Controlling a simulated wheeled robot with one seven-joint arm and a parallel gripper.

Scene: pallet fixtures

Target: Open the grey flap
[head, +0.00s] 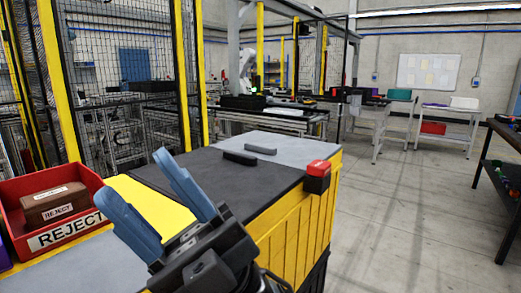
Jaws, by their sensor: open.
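The grey flap (290,147) lies flat and closed on top of the yellow cabinet (300,225), at its far end. A dark bar handle (260,149) sits on it near its left edge. A dark flap (205,174) lies flat beside it on the nearer side, with its own dark handle (239,158). My gripper (135,176) has two blue fingers, spread apart and empty. It is in the lower left foreground, to the left of both handles and apart from them. My wrist hides part of the cabinet top.
A red-topped black block (318,176) is at the cabinet's right edge. A red bin (68,218) marked REJECT, with a brown box (53,202) in it, stands at the left. Wire fencing with yellow posts (186,70) rises behind. Open floor (400,220) lies to the right.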

